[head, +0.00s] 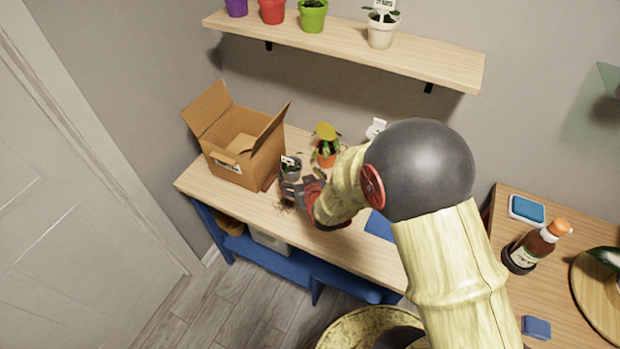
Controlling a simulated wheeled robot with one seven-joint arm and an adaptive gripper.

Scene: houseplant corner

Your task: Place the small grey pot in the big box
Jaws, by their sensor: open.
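The small grey pot (291,170) stands on the wooden table, with a white label and some greenery in it. It is just right of the big box (238,148), an open cardboard box with raised flaps. My gripper (290,192) is open at the near side of the grey pot, low over the table. Whether its fingers touch the pot or reach around it cannot be told at this size. My arm hides part of the table to the right.
An orange pot (326,160) with a plant and yellow tag stands right of the grey pot. Dark crumbs lie near my gripper. A shelf (350,48) with several pots hangs above. A second table (560,287) at right holds a bottle (535,248).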

